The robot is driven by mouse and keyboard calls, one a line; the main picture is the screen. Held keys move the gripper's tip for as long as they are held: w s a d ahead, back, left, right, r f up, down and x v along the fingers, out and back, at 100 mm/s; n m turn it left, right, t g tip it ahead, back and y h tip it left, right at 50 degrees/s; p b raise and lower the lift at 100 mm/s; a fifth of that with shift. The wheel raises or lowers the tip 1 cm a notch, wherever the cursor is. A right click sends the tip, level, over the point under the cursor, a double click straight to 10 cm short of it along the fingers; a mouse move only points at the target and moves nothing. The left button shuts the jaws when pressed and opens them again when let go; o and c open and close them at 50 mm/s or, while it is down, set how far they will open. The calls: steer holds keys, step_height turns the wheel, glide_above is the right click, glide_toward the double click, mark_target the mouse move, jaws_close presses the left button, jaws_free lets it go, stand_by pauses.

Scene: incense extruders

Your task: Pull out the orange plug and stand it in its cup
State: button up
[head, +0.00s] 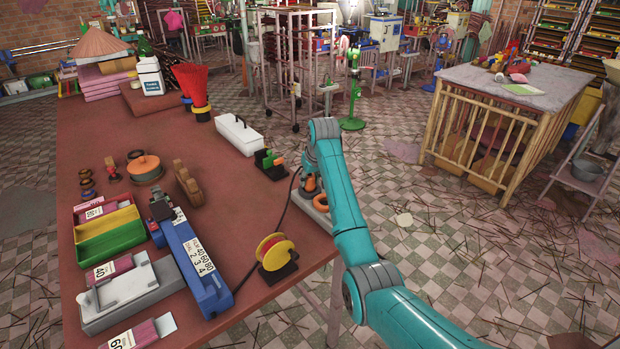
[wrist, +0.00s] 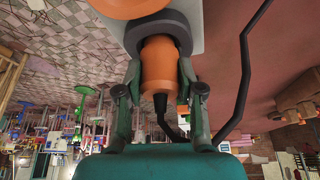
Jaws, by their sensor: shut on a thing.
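The orange plug (wrist: 158,66) is between the two fingers of my gripper (wrist: 160,78) in the wrist view, and the fingers are shut on its sides. A short black tail and cord come out of its near end. Its far end meets a dark grey ring (wrist: 158,30) on a light grey base (wrist: 192,12); how deep it sits I cannot tell. Another orange round part (wrist: 128,6) is just beyond the ring. In the head view, an orange ring-shaped part (head: 321,203) shows on the grey base by the table's right edge, and my arm hides much of this spot.
A black cord (wrist: 245,70) runs beside my gripper. The middle of the table is clear.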

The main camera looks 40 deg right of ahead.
steer(key=shift+f, duration=0.15)
steer(key=o, duration=1.2)
steer(key=v, duration=1.2)
steer(key=shift+s, duration=0.1)
steer(key=shift+f, duration=0.1)
